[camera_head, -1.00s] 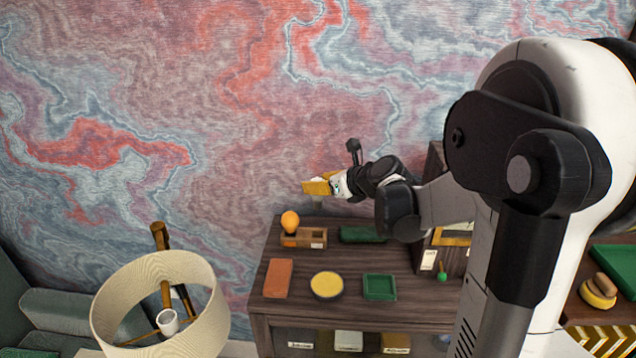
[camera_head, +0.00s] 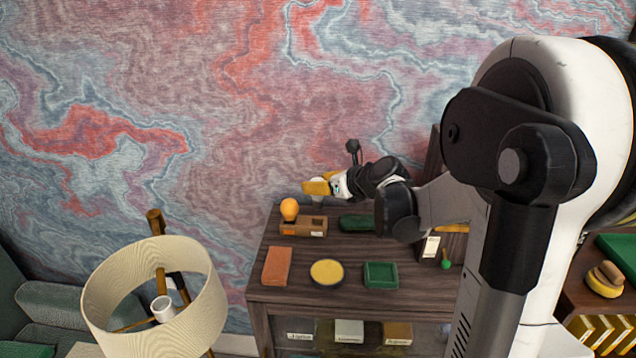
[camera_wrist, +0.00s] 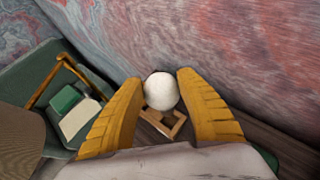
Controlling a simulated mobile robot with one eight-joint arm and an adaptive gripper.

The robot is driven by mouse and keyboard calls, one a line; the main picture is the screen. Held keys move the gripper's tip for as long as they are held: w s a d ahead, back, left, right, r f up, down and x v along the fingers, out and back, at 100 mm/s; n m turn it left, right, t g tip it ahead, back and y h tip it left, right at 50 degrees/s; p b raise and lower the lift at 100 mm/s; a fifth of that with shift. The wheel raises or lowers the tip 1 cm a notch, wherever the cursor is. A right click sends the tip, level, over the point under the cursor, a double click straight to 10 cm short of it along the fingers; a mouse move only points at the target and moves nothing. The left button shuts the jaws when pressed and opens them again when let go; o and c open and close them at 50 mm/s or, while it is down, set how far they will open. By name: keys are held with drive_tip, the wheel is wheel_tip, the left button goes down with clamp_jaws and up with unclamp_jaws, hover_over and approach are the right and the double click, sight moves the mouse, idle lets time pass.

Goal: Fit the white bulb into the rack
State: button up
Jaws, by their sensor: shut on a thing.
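The white bulb (camera_wrist: 161,91) is between the two yellow fingers of my gripper (camera_wrist: 160,98) in the wrist view. My gripper is shut on it. In the head view my gripper (camera_head: 318,188) is above and slightly right of the wooden rack (camera_head: 303,227), near the back of the desk; the bulb is small and mostly covered there. The rack has an orange bulb (camera_head: 289,209) upright at its left end. The wrist view shows the rack (camera_wrist: 166,124) beyond the white bulb, partly hidden by it. The white bulb appears apart from the rack.
The dark wooden desk (camera_head: 336,300) carries an orange-brown block (camera_head: 277,266), a yellow round dish (camera_head: 327,272), a green tray (camera_head: 380,275) and a dark green tray (camera_head: 357,223). A lamp (camera_head: 150,295) stands left. The patterned wall (camera_head: 200,100) rises close behind the desk.

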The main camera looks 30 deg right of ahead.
sight(320, 203)
drive_tip(key=shift+f+b, duration=2.65)
drive_tip(key=shift+f, duration=0.6)
drive_tip(key=o, duration=1.1)
drive_tip(key=shift+r+p, duration=3.35)
drive_tip(key=shift+r, duration=1.15)
